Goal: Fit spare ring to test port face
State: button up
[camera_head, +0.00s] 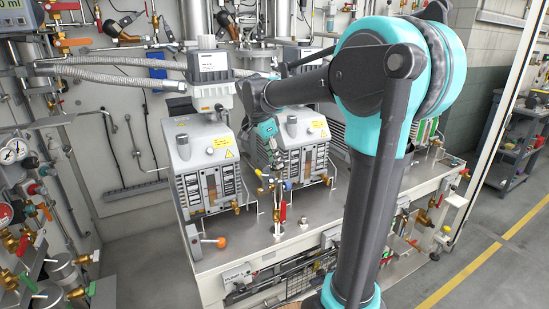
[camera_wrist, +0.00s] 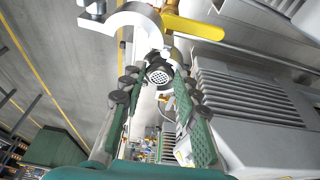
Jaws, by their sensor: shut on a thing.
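In the wrist view, my gripper (camera_wrist: 160,82) is shut on a small round ring with a mesh centre, the spare ring (camera_wrist: 159,74). The ring sits between the dark fingertips, with its mesh side toward the camera. Just past it is a pale curved clamp (camera_wrist: 124,15) with a yellow wing handle (camera_wrist: 194,27), around what looks like the test port. The port face is hidden behind the ring, and I cannot tell whether the two touch. In the head view, my gripper (camera_head: 266,129) is small, between the two grey pumps; the ring cannot be made out there.
The left pump (camera_head: 206,168) and the right pump (camera_head: 302,150) stand on a metal bench (camera_head: 240,258). A red-handled valve (camera_head: 283,212) rises from the bench front. In the wrist view, a finned grey housing (camera_wrist: 250,98) is close on the right.

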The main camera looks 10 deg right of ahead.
jog(key=shift+f, duration=0.55)
dwell(0.4)
jog(key=o, duration=0.9)
jog(key=v, duration=1.2)
